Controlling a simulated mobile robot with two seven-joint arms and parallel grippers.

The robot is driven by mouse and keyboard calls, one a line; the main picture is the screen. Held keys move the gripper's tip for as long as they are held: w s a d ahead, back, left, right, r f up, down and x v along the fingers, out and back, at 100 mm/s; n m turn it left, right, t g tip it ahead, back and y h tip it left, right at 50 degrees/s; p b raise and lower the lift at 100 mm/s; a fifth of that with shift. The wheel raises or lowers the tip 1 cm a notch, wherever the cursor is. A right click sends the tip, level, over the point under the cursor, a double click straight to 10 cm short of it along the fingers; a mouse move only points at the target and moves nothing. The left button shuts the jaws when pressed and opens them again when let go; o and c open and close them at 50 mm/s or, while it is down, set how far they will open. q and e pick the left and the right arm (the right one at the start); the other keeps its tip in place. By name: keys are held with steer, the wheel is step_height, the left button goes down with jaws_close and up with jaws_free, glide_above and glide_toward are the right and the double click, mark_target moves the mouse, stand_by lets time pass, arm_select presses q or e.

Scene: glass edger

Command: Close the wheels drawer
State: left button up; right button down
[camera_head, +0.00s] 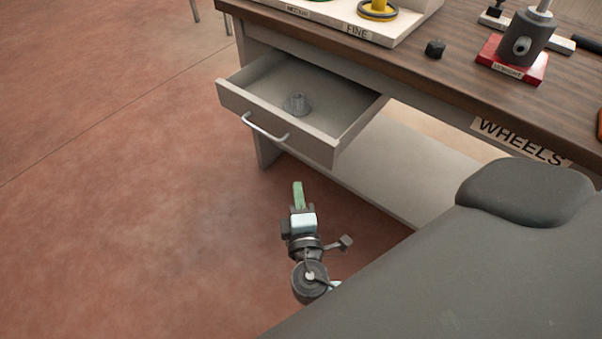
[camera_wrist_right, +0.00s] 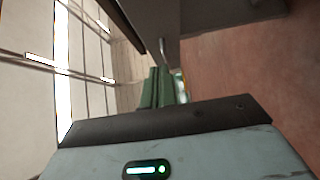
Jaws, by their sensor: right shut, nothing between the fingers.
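The wheels drawer (camera_head: 305,137) is pulled open from the workbench in the head view. It has a pale grey front with a metal bar handle (camera_head: 264,128), and a small grey conical part (camera_head: 296,104) lies inside. My right gripper (camera_head: 298,184) is shut and empty, with green fingers, below and in front of the drawer front and apart from it in the head view. In the right wrist view the green fingers (camera_wrist_right: 163,88) show close together, with a thin metal bar, seemingly the handle (camera_wrist_right: 163,50), beyond them. My left gripper is out of view.
The wooden workbench top (camera_head: 455,75) carries a tray labelled FINE (camera_head: 357,31), a black knob (camera_head: 435,48) and a grey device on a red base (camera_head: 512,68). A WHEELS label (camera_head: 521,142) is on the bench front. Reddish floor left of the bench is clear.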

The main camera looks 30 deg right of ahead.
glide_toward(303, 142)
steer(key=w+a, duration=0.2)
steer(key=w, duration=0.1)
steer(key=w+d, duration=0.1)
steer(key=w+d+p, duration=0.1)
steer(key=d, duration=0.1)
steer(key=shift+d+r, duration=0.1)
steer(key=shift+d, duration=0.1)
steer(key=shift+w+d+p, duration=0.15)
steer(key=shift+d+p, duration=0.15)
steer(key=shift+d, duration=0.2)
